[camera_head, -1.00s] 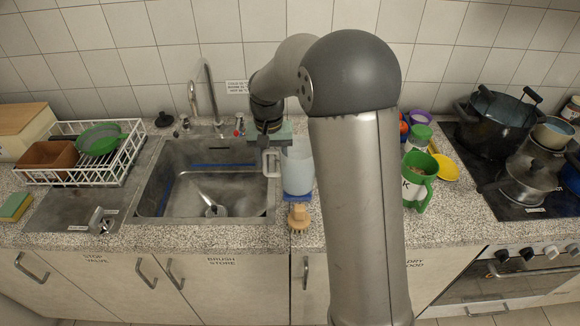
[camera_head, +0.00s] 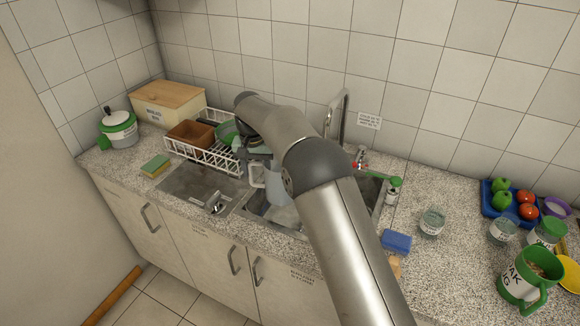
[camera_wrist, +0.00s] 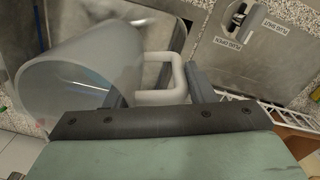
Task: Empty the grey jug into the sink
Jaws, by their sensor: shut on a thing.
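The grey jug (camera_head: 279,187) hangs over the sink (camera_head: 284,216) in the head view, roughly upright as far as I can tell. My gripper (camera_head: 257,158) is shut on its handle, and my arm covers part of the jug and much of the basin. In the wrist view the jug (camera_wrist: 80,82) is a translucent grey body at the left, with its pale handle (camera_wrist: 163,76) running to my gripper (camera_wrist: 192,85). How much is in the jug I cannot tell. The sink (camera_wrist: 110,30) shows behind it.
A white dish rack (camera_head: 215,158) with a brown tub and green bowl stands close left of my gripper. The tap (camera_head: 338,115) rises behind the sink. A blue sponge (camera_head: 396,241) and glass jars (camera_head: 432,222) stand right of it.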

